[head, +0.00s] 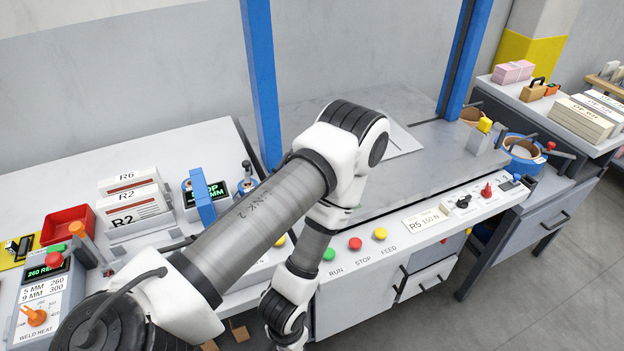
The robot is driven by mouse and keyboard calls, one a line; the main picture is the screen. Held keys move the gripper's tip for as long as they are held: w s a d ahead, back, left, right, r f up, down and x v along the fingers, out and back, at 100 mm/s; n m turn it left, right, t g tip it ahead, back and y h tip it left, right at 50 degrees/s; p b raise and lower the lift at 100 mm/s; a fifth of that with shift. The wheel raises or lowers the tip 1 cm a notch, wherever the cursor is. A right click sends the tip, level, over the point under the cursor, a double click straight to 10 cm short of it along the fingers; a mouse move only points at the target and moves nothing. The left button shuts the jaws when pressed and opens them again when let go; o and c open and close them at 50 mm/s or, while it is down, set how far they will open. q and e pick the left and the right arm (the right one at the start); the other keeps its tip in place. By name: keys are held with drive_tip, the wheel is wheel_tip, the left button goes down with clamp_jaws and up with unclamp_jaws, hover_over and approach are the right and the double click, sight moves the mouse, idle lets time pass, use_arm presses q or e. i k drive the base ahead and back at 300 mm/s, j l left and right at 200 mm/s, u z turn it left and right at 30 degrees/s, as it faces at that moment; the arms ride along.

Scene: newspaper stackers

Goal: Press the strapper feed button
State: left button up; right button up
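The yellow feed button (380,234) is on the front panel of the strapper (440,150), above the printed word FEED. A red stop button (355,243) and a green run button (329,254) sit to its left, above their own labels. My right arm and gripper are not in view. Nothing covers the feed button.
Another yellow button (279,241) shows partly behind my arm. Blue posts (262,80) rise beside the strapper's table. A weld heat box (45,300), a red tray (68,226) and R2 and R6 cards stand left. A side bench (520,95) with paper stacks stands right.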

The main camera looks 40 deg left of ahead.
sight(380, 233)
drive_tip(key=i+l+u, duration=0.15)
drive_tip(key=u, duration=0.3)
drive_tip(key=i+l+u, duration=0.15)
drive_tip(key=u, duration=0.25)
drive_tip(key=i+l+u, duration=0.1)
drive_tip(key=l+u, duration=0.35)
drive_tip(key=i+j+z, duration=0.1)
